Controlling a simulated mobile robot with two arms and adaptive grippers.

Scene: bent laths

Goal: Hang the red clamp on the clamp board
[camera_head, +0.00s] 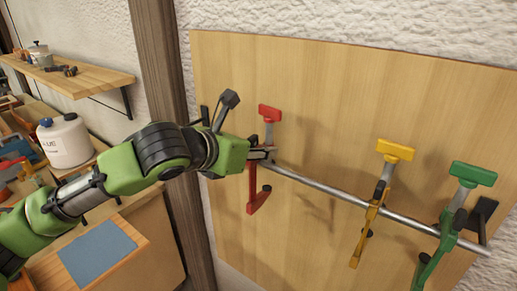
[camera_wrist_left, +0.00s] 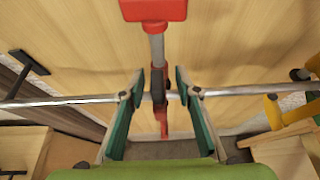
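The red clamp (camera_head: 257,198) hangs upright at the left part of the metal rail (camera_head: 325,188) on the wooden clamp board (camera_head: 300,75). Its red top block also shows in the left wrist view (camera_wrist_left: 153,10). My left gripper (camera_head: 264,153) is at the clamp's bar, at rail height. In the left wrist view, its fingers (camera_wrist_left: 159,88) stand either side of the bar, with a gap on each side, so it is open around the clamp. The gripper hides part of the clamp and the rail's left end in the head view. My right gripper is not in view.
A yellow clamp (camera_head: 395,151) and a green clamp (camera_head: 472,175) hang farther right on the rail. A black bracket (camera_head: 483,215) holds the rail's right end. A wooden post (camera_head: 160,60), a shelf (camera_head: 80,77) and a white glue jug (camera_head: 65,142) are at left.

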